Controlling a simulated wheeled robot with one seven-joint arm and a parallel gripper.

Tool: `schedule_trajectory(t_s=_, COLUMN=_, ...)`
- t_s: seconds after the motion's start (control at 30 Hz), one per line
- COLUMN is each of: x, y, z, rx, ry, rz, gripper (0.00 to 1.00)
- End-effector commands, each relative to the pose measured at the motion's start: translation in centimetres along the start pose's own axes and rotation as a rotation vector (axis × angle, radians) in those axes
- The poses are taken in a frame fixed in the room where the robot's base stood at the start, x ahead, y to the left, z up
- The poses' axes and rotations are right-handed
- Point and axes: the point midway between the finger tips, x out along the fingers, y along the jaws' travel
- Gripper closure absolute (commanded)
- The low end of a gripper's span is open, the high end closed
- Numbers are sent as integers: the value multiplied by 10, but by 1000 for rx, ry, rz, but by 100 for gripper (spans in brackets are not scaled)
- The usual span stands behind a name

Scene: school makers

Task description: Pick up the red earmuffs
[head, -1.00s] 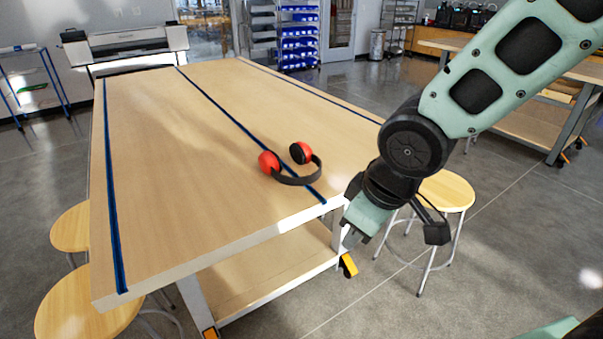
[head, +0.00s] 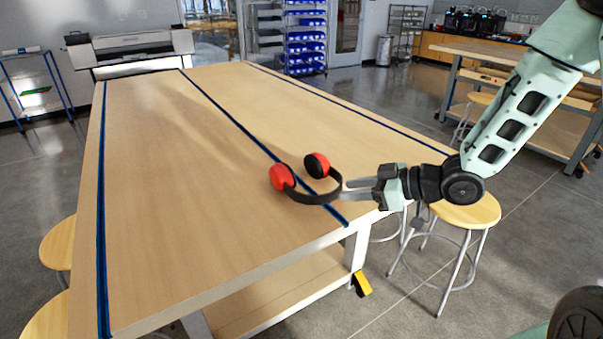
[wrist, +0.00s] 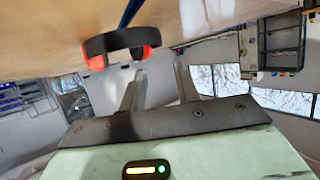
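The red earmuffs (head: 317,198), with two red cups and a black headband, lie on the wooden workbench (head: 190,150) near its front right corner, across a blue strip. My gripper (head: 352,189) is at the right edge of the bench, pointing left, with its fingertips close to the headband. I cannot tell whether they touch it. In the wrist view the earmuffs (wrist: 121,45) show at the upper left, beyond the tips of my gripper (wrist: 160,72). The two fingers are apart with nothing between them.
A round wooden stool (head: 466,212) stands below my arm, beside the bench. More stools (head: 58,243) stand at the left. The bench top is clear apart from the earmuffs. A wide printer (head: 130,48) and blue-bin shelves (head: 305,38) stand at the back.

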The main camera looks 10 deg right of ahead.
Motion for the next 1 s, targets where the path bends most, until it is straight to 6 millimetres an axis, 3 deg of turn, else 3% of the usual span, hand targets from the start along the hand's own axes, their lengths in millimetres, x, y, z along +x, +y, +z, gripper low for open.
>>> schedule_trajectory(t_s=0.1, x=26, y=-2, z=-1, rx=2, ry=1, rz=-6, gripper=68)
schedule_trajectory(t_s=0.3, x=60, y=-1, z=-1, rx=0, ry=0, rz=-3, gripper=68)
schedule_trajectory(t_s=0.57, x=78, y=-1, z=0, rx=1, ry=-1, rz=-1, gripper=68)
schedule_trajectory(t_s=0.83, x=116, y=-3, z=1, rx=0, ry=-2, rz=-2, gripper=68)
schedule_trajectory(t_s=1.0, x=123, y=-2, z=3, rx=1, ry=-2, rz=1, gripper=68)
